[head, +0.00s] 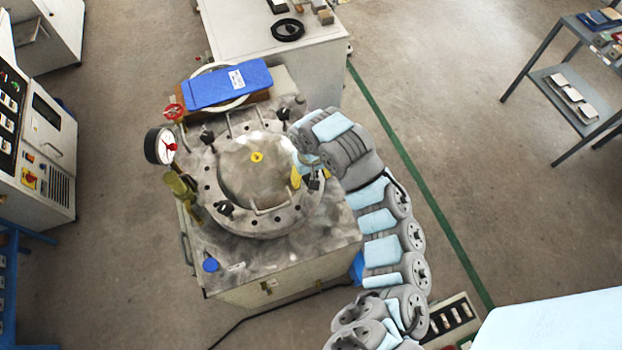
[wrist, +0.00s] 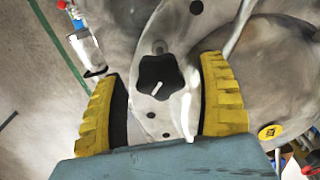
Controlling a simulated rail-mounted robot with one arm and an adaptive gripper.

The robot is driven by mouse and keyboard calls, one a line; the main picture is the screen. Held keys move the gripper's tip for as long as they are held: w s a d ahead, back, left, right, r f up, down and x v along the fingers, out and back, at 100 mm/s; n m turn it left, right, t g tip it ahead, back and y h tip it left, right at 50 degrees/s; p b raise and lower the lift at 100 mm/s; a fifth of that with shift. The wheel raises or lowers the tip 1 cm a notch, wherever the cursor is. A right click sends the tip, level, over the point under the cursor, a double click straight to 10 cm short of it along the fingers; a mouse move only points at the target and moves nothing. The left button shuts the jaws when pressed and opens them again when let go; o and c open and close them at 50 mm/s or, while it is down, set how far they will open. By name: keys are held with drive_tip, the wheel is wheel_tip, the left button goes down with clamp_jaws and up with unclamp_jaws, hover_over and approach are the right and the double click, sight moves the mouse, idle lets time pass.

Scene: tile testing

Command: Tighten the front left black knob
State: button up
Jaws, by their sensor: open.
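Black knobs sit around the round metal lid (head: 246,172) of the machine in the head view. One knob (head: 225,209) is at the lid's front left, clear of my gripper. My gripper (head: 304,177) is at the lid's right side, with a yellow finger showing. In the wrist view my gripper (wrist: 163,92) is open, its yellow fingers on either side of a star-shaped black knob (wrist: 157,72). Gaps show between this knob and both fingers. My arm partly hides the spot in the head view, so which knob this is cannot be told for certain.
A pressure gauge (head: 159,146), a red valve wheel (head: 174,111) and a brass-coloured fitting (head: 180,187) stand at the machine's left. In the wrist view a clear tube (wrist: 87,50) stands left of the fingers, and a curved handle rises nearby.

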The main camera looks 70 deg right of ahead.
drive_tip(key=shift+f, duration=0.3)
drive_tip(key=shift+c, duration=0.4)
drive_tip(key=c, duration=1.1)
drive_tip(key=shift+c, duration=0.2)
